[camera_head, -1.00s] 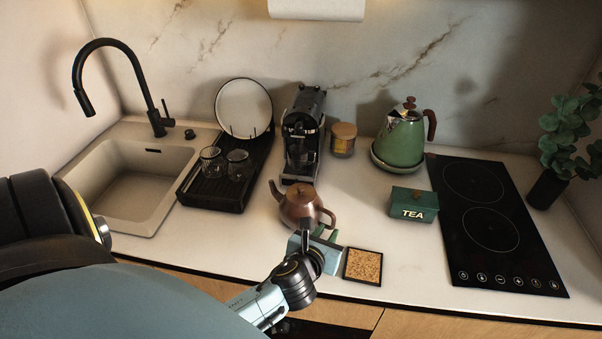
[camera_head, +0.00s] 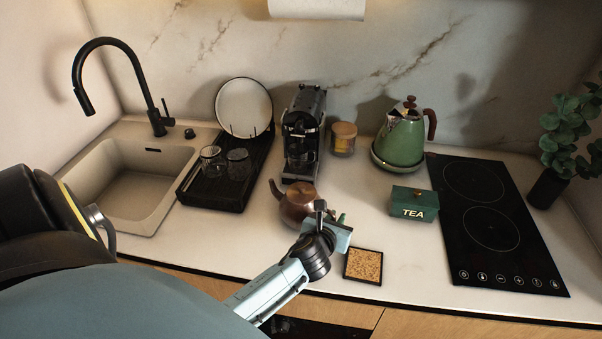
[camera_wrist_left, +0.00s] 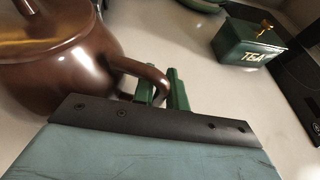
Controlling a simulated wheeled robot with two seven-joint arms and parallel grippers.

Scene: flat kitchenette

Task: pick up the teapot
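The brown, shiny teapot (camera_head: 295,203) stands on the white counter in front of the coffee machine, spout to the left. Its handle points right and is largely hidden by my left gripper in the head view. In the left wrist view the teapot (camera_wrist_left: 62,68) fills the upper left, and its handle curves to the right. My left gripper (camera_wrist_left: 162,90) has its green fingers apart, one on each side of the handle's end. The fingers look open around it; firm contact does not show. In the head view the left gripper (camera_head: 340,219) is mostly hidden by its wrist. My right gripper is out of view.
A cork coaster (camera_head: 363,266) lies just right of my left wrist. A green TEA box (camera_head: 414,203), a green kettle (camera_head: 401,139) and a black hob (camera_head: 490,222) are farther right. The coffee machine (camera_head: 302,136) and drying rack (camera_head: 222,185) stand behind and left.

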